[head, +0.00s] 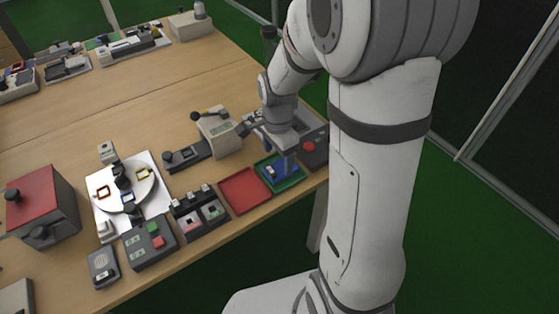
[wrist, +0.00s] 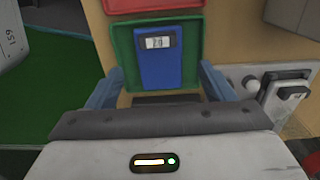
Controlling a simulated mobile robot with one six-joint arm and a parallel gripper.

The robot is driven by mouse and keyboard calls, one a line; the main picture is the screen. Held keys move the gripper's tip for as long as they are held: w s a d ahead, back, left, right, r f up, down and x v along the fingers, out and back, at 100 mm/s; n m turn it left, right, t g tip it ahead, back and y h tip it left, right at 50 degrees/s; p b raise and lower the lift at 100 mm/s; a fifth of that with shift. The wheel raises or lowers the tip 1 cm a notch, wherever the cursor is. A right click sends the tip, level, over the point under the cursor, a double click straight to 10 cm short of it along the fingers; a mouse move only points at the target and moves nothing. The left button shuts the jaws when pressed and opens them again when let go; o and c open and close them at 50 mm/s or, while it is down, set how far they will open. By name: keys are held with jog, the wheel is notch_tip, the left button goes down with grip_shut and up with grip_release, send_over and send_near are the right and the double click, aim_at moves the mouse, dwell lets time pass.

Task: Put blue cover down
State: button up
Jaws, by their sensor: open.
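The blue cover (head: 270,173) lies in the green tray (head: 288,186) near the table's front edge. In the wrist view the blue cover (wrist: 158,60) shows a dark window with a white label and lies flat against the floor of the green tray (wrist: 116,45). My gripper (head: 284,158) is over the green tray in the head view. In the wrist view my gripper (wrist: 158,78) is open, with one finger to each side of the cover's near end and gaps between.
A red tray (head: 244,191) is just left of the green one and looks empty. A grey box with a red button (head: 308,146) is close on the right. A device with two dark modules (head: 198,212) stands left of the red tray. The table's middle is fairly clear.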

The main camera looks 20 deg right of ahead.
aim_at(278, 169)
notch_tip(278, 169, up, 8)
jog(key=f, duration=0.1)
jog(key=s+r+n+t, duration=0.2)
jog(key=s+r+n, duration=0.3)
jog(key=s+n, duration=0.8)
jog(key=shift+s+d+r+n+p, duration=0.2)
jog(key=shift+s+n+p, duration=0.15)
jog(key=shift+n, duration=0.35)
